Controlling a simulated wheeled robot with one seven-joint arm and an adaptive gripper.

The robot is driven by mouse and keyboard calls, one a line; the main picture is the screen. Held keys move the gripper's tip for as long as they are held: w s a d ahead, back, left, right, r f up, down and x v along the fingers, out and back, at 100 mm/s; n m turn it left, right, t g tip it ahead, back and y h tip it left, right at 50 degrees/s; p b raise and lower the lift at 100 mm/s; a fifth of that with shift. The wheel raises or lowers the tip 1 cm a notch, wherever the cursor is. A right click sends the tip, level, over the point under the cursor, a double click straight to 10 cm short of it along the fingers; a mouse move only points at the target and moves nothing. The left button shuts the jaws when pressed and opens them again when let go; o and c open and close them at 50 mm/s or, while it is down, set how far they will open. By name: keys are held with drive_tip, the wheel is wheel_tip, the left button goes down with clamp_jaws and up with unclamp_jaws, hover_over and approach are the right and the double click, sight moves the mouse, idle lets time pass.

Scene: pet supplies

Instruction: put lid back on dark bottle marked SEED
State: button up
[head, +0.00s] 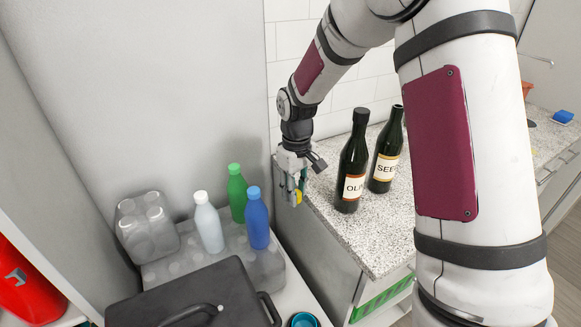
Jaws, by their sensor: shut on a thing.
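The dark bottle marked SEED (385,152) stands upright on the speckled counter, with the end of its label turned out of sight. Its narrow neck looks open at the top, with no lid on it. My gripper (294,194) points down at the counter's left end, well to the left of the bottle. It is shut on a small yellow thing (298,197) at its fingertips. The thing is mostly hidden by the fingers, so I cannot tell whether it is the lid.
A second dark bottle, labelled OLI (353,165), stands upright between my gripper and the SEED bottle, close beside it. The speckled counter (385,235) is clear in front. White, green and blue bottles (257,220) and a dark case (200,298) stand lower left.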

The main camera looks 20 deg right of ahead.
drive_tip(key=s+f+m, duration=0.5)
drive_tip(key=shift+s, duration=0.15)
drive_tip(key=shift+w+r, duration=0.15)
drive_tip(key=shift+w, duration=0.05)
idle(0.3)
